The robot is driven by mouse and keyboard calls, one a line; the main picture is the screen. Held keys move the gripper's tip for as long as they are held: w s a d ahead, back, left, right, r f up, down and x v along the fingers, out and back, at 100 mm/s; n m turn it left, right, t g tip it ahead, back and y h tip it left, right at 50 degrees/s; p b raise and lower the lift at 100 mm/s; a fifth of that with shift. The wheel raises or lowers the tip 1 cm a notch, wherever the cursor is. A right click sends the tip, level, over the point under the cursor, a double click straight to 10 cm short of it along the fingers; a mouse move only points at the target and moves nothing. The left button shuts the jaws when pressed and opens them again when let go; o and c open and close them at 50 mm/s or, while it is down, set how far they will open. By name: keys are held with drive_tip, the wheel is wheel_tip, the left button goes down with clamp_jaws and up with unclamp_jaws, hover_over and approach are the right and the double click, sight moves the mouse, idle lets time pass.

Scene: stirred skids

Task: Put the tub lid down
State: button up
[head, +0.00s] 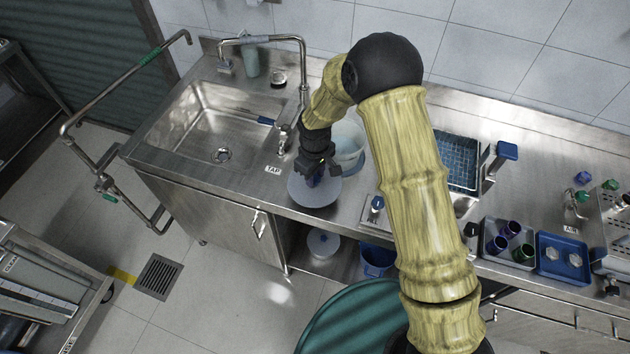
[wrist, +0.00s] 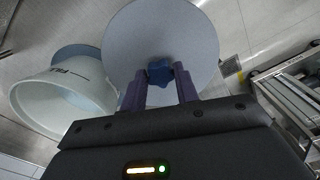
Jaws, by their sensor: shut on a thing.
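The tub lid is a pale grey-blue disc (head: 314,190) with a blue knob. In the head view it is level near the counter's front edge, in front of the tub. In the wrist view the lid (wrist: 165,40) fills the top middle, and its blue knob (wrist: 159,72) sits between the fingers. My gripper (wrist: 160,88) is shut on the knob; in the head view my gripper (head: 318,174) is above the lid. The white tub (head: 349,143) stands open behind it; it also shows in the wrist view (wrist: 65,100). I cannot tell whether the lid touches the counter.
A sink (head: 215,130) with a tap lies to the left. A blue basket (head: 458,163), a tray with cups (head: 508,243) and a blue tray (head: 562,258) are to the right. A blue bin (head: 376,259) and a pale round thing (head: 323,243) are below the counter.

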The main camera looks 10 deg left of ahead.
sight(315, 184)
drive_tip(key=shift+f, duration=0.1)
drive_tip(key=shift+f+p, duration=0.7)
drive_tip(key=shift+f, duration=1.4)
drive_tip(key=shift+f, duration=0.15)
drive_tip(key=o, duration=1)
wheel_tip(315, 184, up, 12)
drive_tip(key=b, duration=0.3)
drive_tip(key=shift+r, duration=0.2)
